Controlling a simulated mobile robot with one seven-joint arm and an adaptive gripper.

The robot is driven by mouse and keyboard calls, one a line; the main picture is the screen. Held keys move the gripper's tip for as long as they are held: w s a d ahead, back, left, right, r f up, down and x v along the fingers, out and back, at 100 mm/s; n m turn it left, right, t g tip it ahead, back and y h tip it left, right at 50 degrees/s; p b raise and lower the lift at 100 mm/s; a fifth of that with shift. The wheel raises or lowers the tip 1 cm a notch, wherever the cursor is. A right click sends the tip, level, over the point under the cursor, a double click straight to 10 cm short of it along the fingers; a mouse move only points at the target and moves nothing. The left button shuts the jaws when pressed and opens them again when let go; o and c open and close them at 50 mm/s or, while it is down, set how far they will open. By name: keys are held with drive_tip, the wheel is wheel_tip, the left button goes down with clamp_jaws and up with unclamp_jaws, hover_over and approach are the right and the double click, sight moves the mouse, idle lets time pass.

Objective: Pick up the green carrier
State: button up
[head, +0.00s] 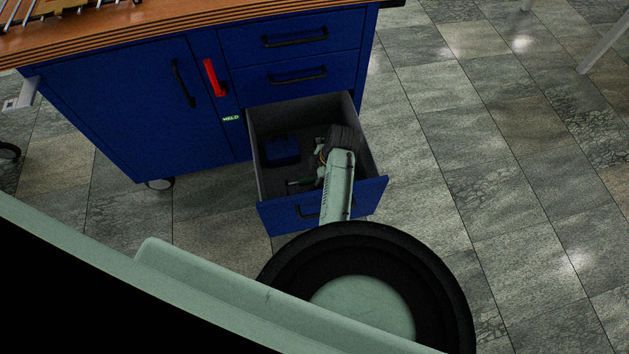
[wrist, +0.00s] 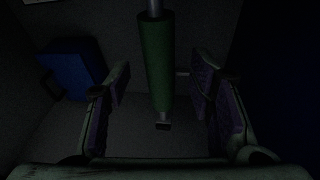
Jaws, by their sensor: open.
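The green carrier (wrist: 157,60) is a green cylinder with metal ends. It lies in the open drawer (head: 377,196). In the wrist view it runs from the top edge down to the middle, between the two fingers of my gripper (wrist: 160,85). The fingers are open, with a visible gap on each side of the carrier. In the head view a small part of the carrier (head: 302,182) shows left of my arm. My arm reaches down into the drawer there and hides most of the gripper.
A blue box (head: 282,151) lies at the left of the drawer; it also shows in the wrist view (wrist: 72,68). The drawer walls enclose my gripper. The blue cabinet (head: 120,110) has shut drawers above and a red handle (head: 214,78).

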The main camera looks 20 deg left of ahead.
drive_tip(key=shift+x, duration=1.3)
drive_tip(key=shift+c, duration=0.5)
clamp_jaws()
drive_tip(key=shift+r, duration=0.1)
